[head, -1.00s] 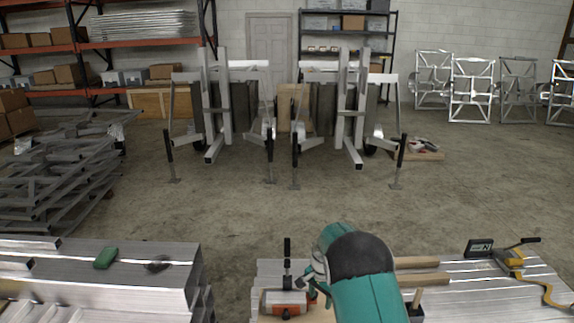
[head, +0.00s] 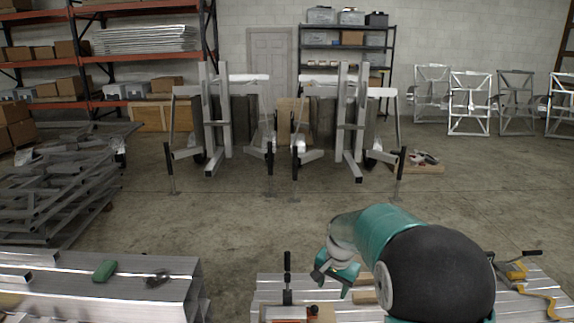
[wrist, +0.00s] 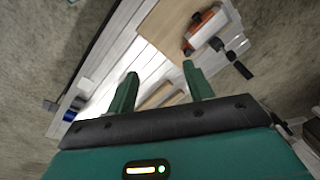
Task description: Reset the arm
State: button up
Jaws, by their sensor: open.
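My gripper (head: 334,277) is open in the head view, above the pile of aluminium bars at the lower right. Its teal fingers hold nothing. The wrist view shows the two fingers of my gripper (wrist: 158,84) spread apart. They point toward the bars (wrist: 114,56) and a wooden board (wrist: 172,28) below. My teal and black arm bends over the right pile and hides part of it.
An orange clamp (head: 287,312) stands on the right pile and shows in the wrist view (wrist: 203,30). A yellow tool (head: 512,270) lies at the right. Another aluminium stack (head: 110,285) bears a green block (head: 105,270). Concrete floor lies open beyond, before the trailer frames.

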jog(key=s+d+r+n+t, duration=0.1)
jog(key=s+r+n, duration=0.1)
jog(key=s+r, duration=0.8)
jog(key=s+d+r+n+t, duration=0.1)
jog(key=s+r+n+t, duration=0.15)
jog(key=s+r, duration=0.7)
jog(key=s+d+f+n, duration=0.1)
jog(key=s+f+n, duration=0.1)
jog(key=s, duration=1)
jog(key=shift+f, duration=0.35)
